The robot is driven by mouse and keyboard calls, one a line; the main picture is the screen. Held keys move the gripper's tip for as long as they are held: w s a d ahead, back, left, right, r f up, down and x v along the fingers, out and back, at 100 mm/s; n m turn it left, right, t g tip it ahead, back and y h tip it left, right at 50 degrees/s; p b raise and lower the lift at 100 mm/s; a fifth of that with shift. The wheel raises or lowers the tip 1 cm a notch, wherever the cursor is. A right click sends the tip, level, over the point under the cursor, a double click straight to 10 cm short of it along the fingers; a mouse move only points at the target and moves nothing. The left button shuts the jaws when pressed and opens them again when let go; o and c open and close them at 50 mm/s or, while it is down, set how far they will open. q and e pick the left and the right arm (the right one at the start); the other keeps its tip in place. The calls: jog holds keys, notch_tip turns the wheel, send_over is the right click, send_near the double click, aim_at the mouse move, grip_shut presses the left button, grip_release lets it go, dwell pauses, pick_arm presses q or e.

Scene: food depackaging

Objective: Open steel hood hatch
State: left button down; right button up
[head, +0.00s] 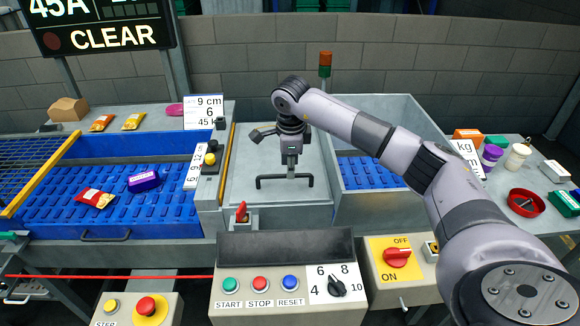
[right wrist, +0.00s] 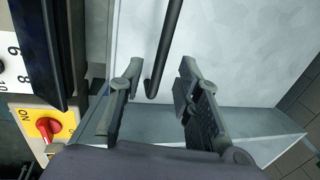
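The steel hood hatch (head: 315,205) is a grey metal panel in the middle of the machine, lying flat and apparently shut. Its dark bar handle (head: 268,184) runs left to right near the front edge. My right gripper (head: 290,160) is above the middle of the handle, pointing down. In the right wrist view, my right gripper (right wrist: 155,85) is open, its two fingers apart. The handle (right wrist: 166,45) shows between and beyond the fingertips, with no visible grip on it. The hatch (right wrist: 235,35) fills the background there. I do not make out my left gripper.
A control panel (head: 225,305) with buttons and a dial stands in front of the hatch. A red rotary switch (head: 397,257) is at its right. A blue conveyor (head: 60,205) with packets lies left. A side table (head: 487,185) with jars and a red bowl stands right.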

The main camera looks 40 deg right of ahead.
jog(key=shift+w+d+f, duration=0.1)
jog(key=shift+w+f, duration=0.05)
jog(key=shift+f, duration=0.55)
jog(key=shift+w+d+f, duration=0.1)
jog(key=shift+f, duration=0.6)
jog(key=shift+c, duration=0.2)
grip_shut()
